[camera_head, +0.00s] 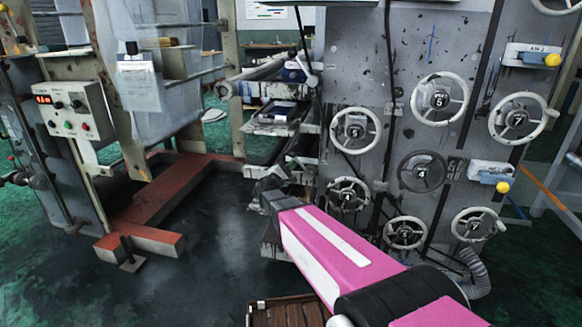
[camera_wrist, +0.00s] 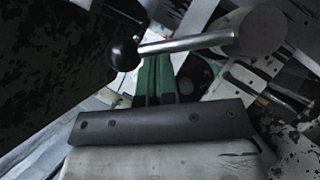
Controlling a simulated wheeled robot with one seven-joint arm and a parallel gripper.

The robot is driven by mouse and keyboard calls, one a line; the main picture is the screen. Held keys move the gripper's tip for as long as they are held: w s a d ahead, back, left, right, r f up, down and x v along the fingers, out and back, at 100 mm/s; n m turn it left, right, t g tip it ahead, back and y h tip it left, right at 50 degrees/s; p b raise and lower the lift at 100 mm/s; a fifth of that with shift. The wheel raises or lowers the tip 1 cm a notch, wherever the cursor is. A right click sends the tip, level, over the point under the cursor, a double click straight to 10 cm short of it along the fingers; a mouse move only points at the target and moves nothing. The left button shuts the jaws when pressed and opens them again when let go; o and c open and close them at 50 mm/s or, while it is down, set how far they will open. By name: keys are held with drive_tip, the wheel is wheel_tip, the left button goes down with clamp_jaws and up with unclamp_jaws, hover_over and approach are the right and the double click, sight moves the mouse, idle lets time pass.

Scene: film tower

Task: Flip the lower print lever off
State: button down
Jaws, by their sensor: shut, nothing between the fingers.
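A metal lever (camera_wrist: 190,44) with a black ball knob (camera_wrist: 123,53) and a round grey hub (camera_wrist: 262,32) crosses the upper part of the wrist view. My gripper (camera_wrist: 158,62) is shut and empty, its green fingers together just below the rod near the knob. I cannot tell whether they touch it. In the head view my gripper (camera_head: 268,184) is beside the roller stack, left of the handwheel panel. A lever with a dark knob (camera_head: 313,81) shows higher up there. The lower lever is not clear in the head view, close to my gripper.
The grey panel (camera_head: 405,100) with several handwheels stands right of my gripper. Rollers and shelves (camera_head: 275,115) are behind it. A control box (camera_head: 72,111) and a red floor frame (camera_head: 150,205) are at left. Dark floor (camera_head: 200,250) is open at front left.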

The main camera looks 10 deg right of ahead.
drive_tip(key=shift+d+r+m, duration=0.15)
drive_tip(key=shift+r+m, duration=0.05)
drive_tip(key=shift+m, duration=0.2)
wheel_tip(320, 180, up, 4)
drive_tip(key=f+m+g+y, duration=0.1)
drive_tip(key=m+g+y, duration=0.25)
drive_tip(key=m, duration=0.45)
hover_over(311, 175)
drive_tip(key=w+a, duration=0.1)
drive_tip(key=a, duration=0.1)
drive_tip(key=shift+a+r+g+h, duration=0.25)
drive_tip(key=shift+g+h, duration=0.1)
drive_tip(key=shift+h, duration=0.1)
drive_tip(key=shift+s+d+m+g+y, duration=0.2)
drive_tip(key=shift+d+m+y, duration=0.25)
drive_tip(key=shift+d+m, duration=0.2)
drive_tip(key=shift+s+d+m+g+y, duration=0.1)
drive_tip(key=shift+s+d+m+y, duration=0.1)
drive_tip(key=shift+d+m+y, duration=0.35)
drive_tip(key=shift+d, duration=0.1)
